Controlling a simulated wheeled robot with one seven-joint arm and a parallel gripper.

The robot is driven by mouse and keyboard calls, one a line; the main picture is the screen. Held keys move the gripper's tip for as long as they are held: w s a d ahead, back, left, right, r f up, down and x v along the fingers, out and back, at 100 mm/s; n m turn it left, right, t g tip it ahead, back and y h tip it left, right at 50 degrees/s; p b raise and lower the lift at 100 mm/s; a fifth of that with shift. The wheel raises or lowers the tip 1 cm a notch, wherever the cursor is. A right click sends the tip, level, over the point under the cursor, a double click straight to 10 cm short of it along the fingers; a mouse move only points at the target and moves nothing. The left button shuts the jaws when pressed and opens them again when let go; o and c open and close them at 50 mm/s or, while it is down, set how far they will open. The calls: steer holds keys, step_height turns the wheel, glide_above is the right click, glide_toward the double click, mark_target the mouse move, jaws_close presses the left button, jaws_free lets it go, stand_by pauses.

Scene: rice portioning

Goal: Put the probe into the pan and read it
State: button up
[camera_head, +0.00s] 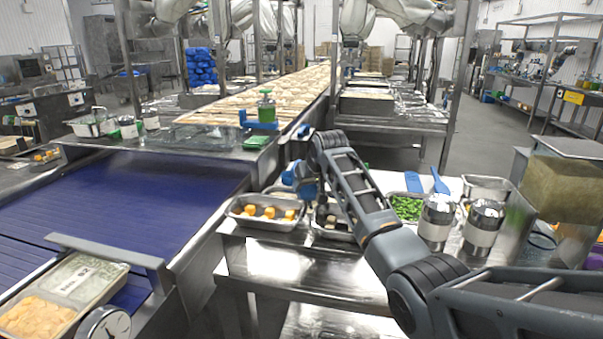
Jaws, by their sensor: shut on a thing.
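My gripper (306,192) is at the end of my arm, over the left side of the steel table. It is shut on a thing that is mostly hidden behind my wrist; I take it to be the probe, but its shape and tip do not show. A metal pan (343,236) with dark and pale pieces lies just below, partly covered by my arm. Another metal pan (240,222) with orange cubes is left of it. I cannot tell whether the probe touches either pan, and no reading is visible.
Right of my arm are a tray of green pieces, two steel canisters (437,222) (484,228), a blue utensil (440,181) and a tall clear bin (563,200). A blue conveyor (130,205) runs at left, with a filled tray (84,279) and a round dial (104,324) in front.

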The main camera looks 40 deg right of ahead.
mark_target(308, 190)
steer(key=shift+r, duration=0.1)
step_height(308, 190, up, 8)
steer(key=p, duration=0.6)
steer(key=shift+p, duration=0.3)
steer(key=shift+r, duration=0.8)
